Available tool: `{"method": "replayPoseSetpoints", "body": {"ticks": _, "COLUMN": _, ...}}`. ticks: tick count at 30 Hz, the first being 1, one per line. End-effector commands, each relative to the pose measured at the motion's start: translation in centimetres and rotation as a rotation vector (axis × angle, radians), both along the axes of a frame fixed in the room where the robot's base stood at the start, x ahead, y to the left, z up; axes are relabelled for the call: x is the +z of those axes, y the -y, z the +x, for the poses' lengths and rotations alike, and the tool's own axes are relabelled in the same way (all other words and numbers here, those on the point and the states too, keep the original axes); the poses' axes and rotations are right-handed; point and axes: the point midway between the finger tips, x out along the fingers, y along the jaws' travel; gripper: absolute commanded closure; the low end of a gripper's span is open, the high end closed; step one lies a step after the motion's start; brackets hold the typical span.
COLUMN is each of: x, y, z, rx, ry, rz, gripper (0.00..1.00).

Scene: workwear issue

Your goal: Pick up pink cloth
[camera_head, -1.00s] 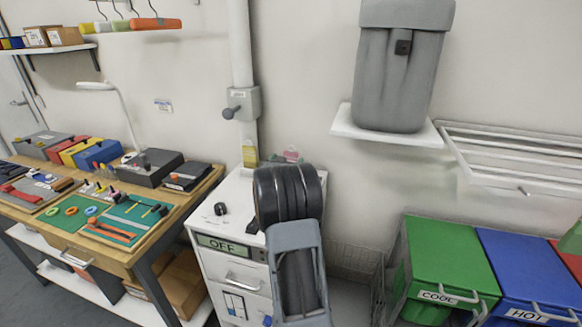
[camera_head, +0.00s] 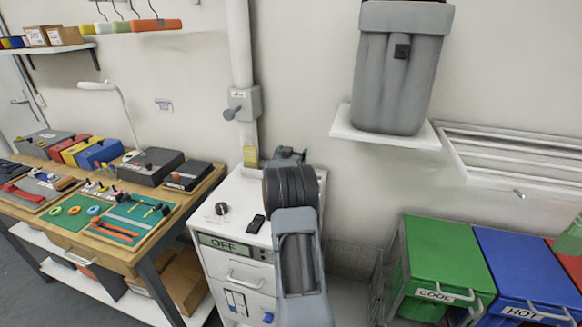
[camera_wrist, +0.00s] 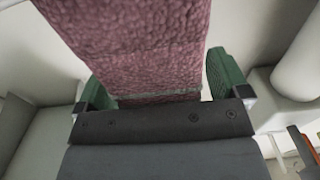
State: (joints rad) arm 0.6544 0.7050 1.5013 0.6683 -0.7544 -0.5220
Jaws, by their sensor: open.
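The pink cloth (camera_wrist: 135,40) fills the upper middle of the wrist view as a rough, textured pink piece. It lies between the two green fingertips of my gripper (camera_wrist: 155,82), with a visible gap at the right finger. My gripper is open around the cloth. In the head view my gripper (camera_head: 289,154) shows partly behind my dark wrist, over the back of the white cabinet (camera_head: 228,215). The cloth is hidden there by my arm.
The cabinet top carries a black knob (camera_head: 221,208) and a small black object (camera_head: 256,224). A wall pipe (camera_head: 240,60) rises behind. A workbench (camera_head: 150,232) stands left. A grey bin (camera_head: 402,75) on a wall shelf and green (camera_head: 440,250) and blue (camera_head: 515,265) bins stand right.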

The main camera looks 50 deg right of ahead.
Motion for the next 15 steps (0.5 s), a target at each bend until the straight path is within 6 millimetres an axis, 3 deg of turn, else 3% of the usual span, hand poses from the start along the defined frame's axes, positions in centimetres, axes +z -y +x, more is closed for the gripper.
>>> {"method": "replayPoseSetpoints", "body": {"ticks": 2, "x": 0.0, "y": -0.01, "z": 0.0, "rx": 0.0, "ry": 0.0, "rz": 0.0, "gripper": 0.07}}
{"method": "replayPoseSetpoints", "body": {"ticks": 15, "x": 0.0, "y": -0.04, "z": -0.02, "rx": 0.0, "ry": 0.0, "rz": 0.0, "gripper": 0.49}}
